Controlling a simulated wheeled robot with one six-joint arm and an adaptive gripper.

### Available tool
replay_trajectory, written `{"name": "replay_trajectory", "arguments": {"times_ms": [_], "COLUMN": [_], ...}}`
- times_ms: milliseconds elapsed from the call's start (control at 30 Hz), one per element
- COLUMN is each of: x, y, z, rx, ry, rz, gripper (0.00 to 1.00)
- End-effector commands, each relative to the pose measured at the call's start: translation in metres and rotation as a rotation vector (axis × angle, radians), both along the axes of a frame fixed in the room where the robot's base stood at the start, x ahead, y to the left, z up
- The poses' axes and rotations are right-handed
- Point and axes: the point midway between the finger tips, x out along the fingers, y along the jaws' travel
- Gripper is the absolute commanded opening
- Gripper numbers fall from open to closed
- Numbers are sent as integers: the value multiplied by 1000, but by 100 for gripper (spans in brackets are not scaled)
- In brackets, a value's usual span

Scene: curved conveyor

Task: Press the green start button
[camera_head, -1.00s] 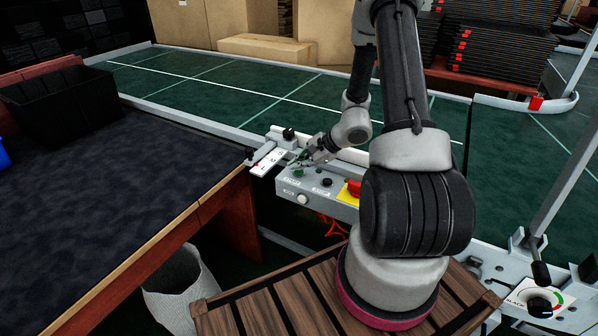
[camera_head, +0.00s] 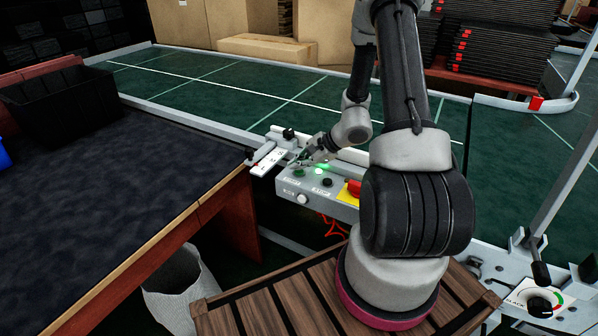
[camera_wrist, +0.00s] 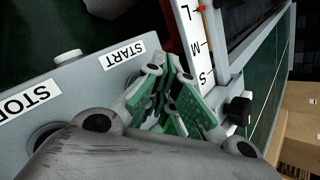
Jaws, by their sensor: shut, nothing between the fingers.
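The green start button (camera_head: 299,173) sits on the left part of the grey control box (camera_head: 342,201). My gripper (camera_head: 303,164) is shut and empty, with its tips down close at the button; I cannot tell whether they touch it. In the wrist view my gripper (camera_wrist: 168,92) points at the box beside the START label (camera_wrist: 122,54), and its fingers hide the button there. A green light (camera_head: 321,168) glows on the box just right of the button.
A black button (camera_head: 327,182) and a red emergency stop (camera_head: 354,187) on yellow lie to the right on the box. A white knob (camera_head: 302,199) is on its front. A white scale plate (camera_head: 267,161) is at left. The green conveyor (camera_head: 230,88) runs behind.

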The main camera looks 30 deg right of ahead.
Motion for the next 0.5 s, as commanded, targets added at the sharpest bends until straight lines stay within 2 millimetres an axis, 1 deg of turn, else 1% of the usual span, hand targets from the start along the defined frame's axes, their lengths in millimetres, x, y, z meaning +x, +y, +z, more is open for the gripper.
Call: {"name": "replay_trajectory", "arguments": {"times_ms": [200, 500], "x": [0, 0], "y": [0, 0], "z": [9, 11], "rx": [-1, -1], "ry": [-1, -1], "rz": [1, 1], "gripper": [0, 0]}}
